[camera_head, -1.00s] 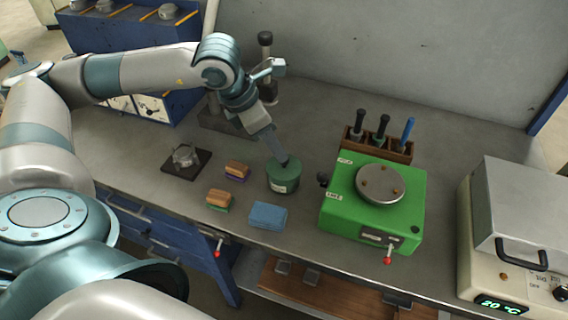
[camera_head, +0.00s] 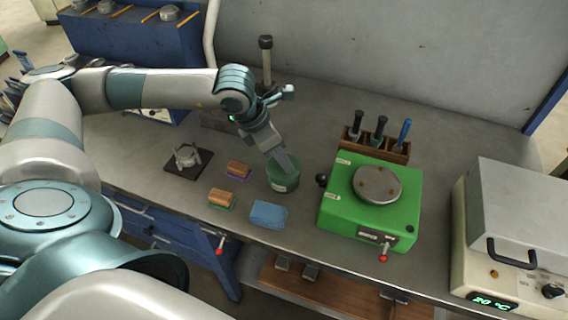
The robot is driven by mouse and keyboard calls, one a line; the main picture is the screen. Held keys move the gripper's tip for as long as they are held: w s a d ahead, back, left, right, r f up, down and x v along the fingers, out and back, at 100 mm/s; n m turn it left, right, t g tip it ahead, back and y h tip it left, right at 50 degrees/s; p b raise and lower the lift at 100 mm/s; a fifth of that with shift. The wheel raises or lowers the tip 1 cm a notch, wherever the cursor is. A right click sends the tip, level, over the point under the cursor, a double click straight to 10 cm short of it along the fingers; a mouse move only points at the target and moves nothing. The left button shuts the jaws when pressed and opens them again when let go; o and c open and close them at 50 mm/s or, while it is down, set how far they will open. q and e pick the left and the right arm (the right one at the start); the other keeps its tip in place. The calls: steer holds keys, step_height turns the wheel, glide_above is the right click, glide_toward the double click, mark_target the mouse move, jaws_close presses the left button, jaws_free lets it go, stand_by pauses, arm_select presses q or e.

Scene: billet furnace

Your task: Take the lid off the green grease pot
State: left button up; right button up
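The green grease pot (camera_head: 282,181) stands upright on the grey workbench, left of the green machine. It has a pale label on its front. My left gripper (camera_head: 287,166) reaches down from the upper left, with its fingers at the top of the pot. The fingers and hand cover much of the pot's top, so I cannot tell whether they are shut on the lid. My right gripper is not in view.
Right of the pot is the green machine (camera_head: 333,206) with a round metal plate. A tool rack (camera_head: 398,154) stands behind the machine, and a furnace (camera_head: 515,225) at far right.

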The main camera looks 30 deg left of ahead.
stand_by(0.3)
arm_select(q)
jaws_close()
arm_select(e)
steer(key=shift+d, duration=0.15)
